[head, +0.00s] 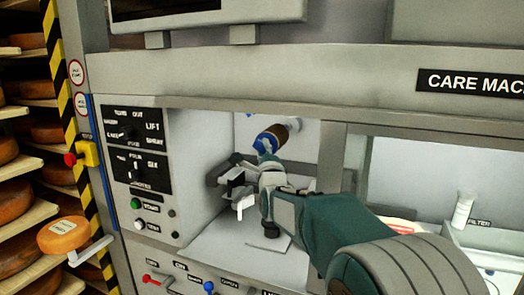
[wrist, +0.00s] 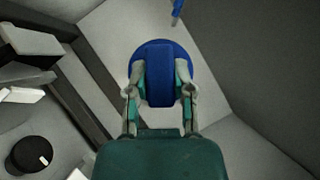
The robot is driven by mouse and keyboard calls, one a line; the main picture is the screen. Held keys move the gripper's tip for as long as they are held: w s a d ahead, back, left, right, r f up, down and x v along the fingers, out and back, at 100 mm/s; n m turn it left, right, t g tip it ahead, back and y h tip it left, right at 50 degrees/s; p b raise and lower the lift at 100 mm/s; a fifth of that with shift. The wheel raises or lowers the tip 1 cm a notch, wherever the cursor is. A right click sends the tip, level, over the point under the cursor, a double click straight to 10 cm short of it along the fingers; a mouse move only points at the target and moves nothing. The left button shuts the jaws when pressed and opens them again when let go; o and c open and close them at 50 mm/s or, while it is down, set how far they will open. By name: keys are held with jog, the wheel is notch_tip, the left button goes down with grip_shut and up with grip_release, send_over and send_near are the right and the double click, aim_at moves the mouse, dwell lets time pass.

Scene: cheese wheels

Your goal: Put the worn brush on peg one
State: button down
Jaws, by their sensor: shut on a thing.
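The brush (head: 271,137) has a brown cylindrical body and a blue end. It is inside the open bay of the machine, lying roughly sideways in front of a pale round part (head: 293,125). I cannot tell whether the two touch. My gripper (head: 265,152) is shut on the blue end from below. In the wrist view both fingers of my gripper (wrist: 161,85) close on the brush's blue grip (wrist: 160,82), with a round blue disc behind it. The brown body is hidden there. A small blue peg (wrist: 177,12) shows at the top; its number is not visible.
Grey metal brackets (head: 232,178) stand left of my gripper, and a black knob (head: 271,230) is below it. The bay's left wall carries a control panel (head: 140,155). A divider (head: 334,165) separates the right bay with a white filter (head: 463,210). Cheese shelves stand far left.

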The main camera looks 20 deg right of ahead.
jog(key=shift+w+d, duration=0.25)
jog(key=shift+w, duration=0.15)
jog(key=shift+c, duration=2)
grip_release()
jog(key=shift+s, duration=0.1)
jog(key=v, duration=1.1)
jog(key=shift+s+f, duration=0.15)
jog(key=shift+s, duration=0.2)
